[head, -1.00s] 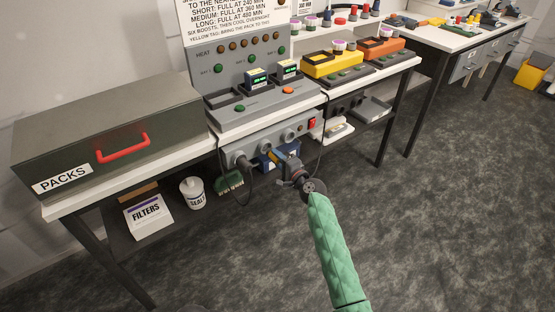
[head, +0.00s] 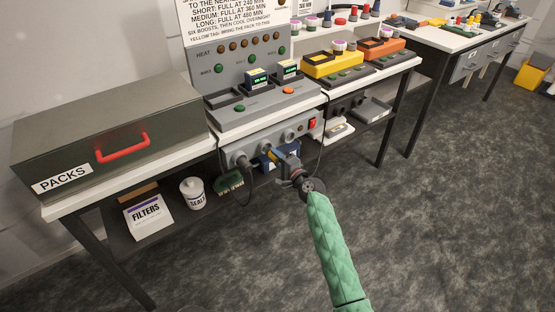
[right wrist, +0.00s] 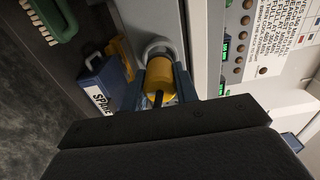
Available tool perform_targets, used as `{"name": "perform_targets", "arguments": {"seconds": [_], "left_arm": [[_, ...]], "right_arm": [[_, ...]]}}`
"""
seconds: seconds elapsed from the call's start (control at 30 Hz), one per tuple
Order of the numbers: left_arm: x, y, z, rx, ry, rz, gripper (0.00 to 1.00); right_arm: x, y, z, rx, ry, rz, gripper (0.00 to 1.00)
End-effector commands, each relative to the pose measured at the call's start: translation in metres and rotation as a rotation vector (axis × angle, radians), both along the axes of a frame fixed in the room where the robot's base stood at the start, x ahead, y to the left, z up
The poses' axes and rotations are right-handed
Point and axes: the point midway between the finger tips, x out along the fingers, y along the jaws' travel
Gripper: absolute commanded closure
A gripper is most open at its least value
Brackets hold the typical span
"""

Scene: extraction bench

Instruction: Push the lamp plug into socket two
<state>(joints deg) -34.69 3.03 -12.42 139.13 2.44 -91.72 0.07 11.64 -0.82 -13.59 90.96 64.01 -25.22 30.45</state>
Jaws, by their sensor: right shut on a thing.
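The grey socket panel (head: 300,146) hangs under the bench's front edge, with round sockets in a row. A dark plug with a cable (head: 240,161) sits in the leftmost socket. My right gripper (head: 281,159) is in front of the middle socket (head: 265,147). It is shut on a yellow plug (right wrist: 160,82), which I take to be the lamp plug. In the right wrist view the plug lines up with a round grey socket ring (right wrist: 157,49) and covers part of it. How far it is in, I cannot tell. My left gripper is not in view.
A red switch (head: 312,124) is at the panel's right end. A blue box (right wrist: 103,82) and a green brush (head: 228,184) lie on the lower shelf, close by. A thin cable hangs right of the gripper. The floor in front is clear.

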Motion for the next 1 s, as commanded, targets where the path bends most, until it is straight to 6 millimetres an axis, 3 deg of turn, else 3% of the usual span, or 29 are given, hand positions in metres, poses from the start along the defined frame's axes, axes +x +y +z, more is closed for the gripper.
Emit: {"name": "perform_targets", "arguments": {"seconds": [1.0], "left_arm": [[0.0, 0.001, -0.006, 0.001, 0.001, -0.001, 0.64]], "right_arm": [[0.017, 0.012, 0.0, -0.001, -0.001, 0.0, 1.0]]}}
